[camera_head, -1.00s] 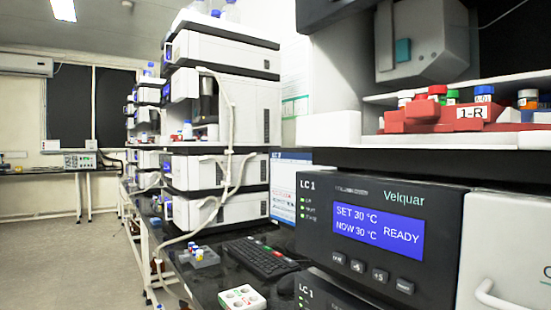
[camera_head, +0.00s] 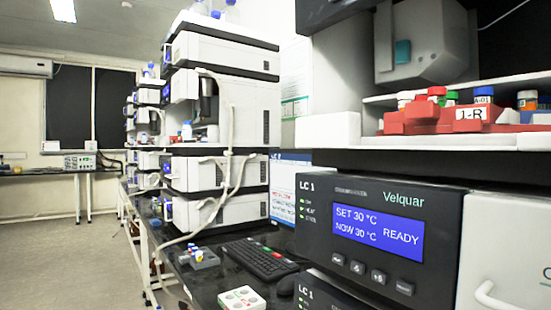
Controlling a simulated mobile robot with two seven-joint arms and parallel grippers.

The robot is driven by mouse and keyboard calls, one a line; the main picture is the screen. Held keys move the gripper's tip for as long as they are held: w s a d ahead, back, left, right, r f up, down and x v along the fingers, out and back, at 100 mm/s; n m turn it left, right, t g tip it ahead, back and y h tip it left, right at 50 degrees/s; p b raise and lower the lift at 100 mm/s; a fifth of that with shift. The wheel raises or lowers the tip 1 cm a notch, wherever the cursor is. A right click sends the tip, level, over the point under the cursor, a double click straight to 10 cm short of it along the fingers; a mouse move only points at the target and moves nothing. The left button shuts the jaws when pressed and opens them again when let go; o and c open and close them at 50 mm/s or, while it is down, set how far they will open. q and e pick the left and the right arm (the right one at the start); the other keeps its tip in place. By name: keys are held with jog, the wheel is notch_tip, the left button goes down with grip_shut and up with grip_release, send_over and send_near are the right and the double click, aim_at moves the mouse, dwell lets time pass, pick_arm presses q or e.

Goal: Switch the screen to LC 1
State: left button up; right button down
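The computer screen (camera_head: 283,190) stands behind the instrument stack on the right, partly hidden by it. It has a blue header that seems to read LC 2, with small lines of text below. A dark keyboard (camera_head: 258,260) with a few coloured keys lies on the bench left of the stack. A dark mouse (camera_head: 285,286) sits right of it. Neither gripper shows.
A second instrument stack (camera_head: 220,130) with hanging tubing stands beyond the keyboard. A small grey rack (camera_head: 198,259) with coloured pieces sits on the bench. A red vial rack (camera_head: 440,118) marked 1-R is on the right stack. The floor (camera_head: 75,260) at left is clear.

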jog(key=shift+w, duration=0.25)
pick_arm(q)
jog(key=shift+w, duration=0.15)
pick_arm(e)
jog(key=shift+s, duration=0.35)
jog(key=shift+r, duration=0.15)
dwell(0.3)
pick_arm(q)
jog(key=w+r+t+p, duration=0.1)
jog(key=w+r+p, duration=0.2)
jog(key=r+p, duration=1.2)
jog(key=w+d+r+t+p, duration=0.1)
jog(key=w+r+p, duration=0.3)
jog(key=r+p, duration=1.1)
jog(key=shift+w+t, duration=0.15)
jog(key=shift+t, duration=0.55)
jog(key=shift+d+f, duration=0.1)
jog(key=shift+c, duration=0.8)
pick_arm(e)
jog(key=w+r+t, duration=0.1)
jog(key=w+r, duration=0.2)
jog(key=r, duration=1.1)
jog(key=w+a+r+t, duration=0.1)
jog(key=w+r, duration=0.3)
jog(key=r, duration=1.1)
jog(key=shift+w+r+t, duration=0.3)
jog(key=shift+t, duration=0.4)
